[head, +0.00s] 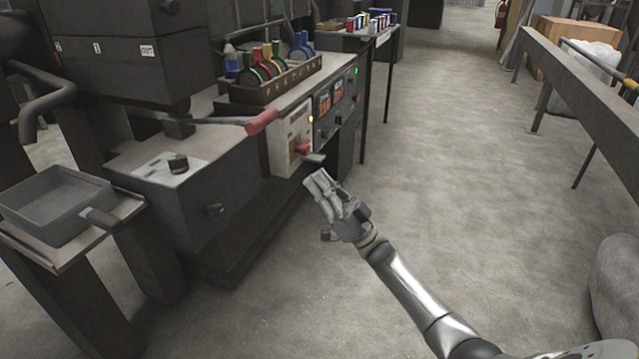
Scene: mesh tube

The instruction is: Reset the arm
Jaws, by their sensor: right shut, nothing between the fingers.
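My right arm comes in from the lower right. Its gripper (324,193) is shut and empty, held above the floor just in front of the machine. The gripper's tips are a little below and right of the white control box (291,142), which has a red knob and a small grey lever on its face. I cannot tell whether the tips touch the lever; a small gap seems to show. My left gripper is not in view.
The dark machine (230,190) fills the left, with a red-handled lever (262,122) sticking out. A wooden rack (276,84) of colored tools stands on top. A grey tray (57,205) is at far left. The concrete floor (440,150) is clear toward a metal rail (580,85) at right.

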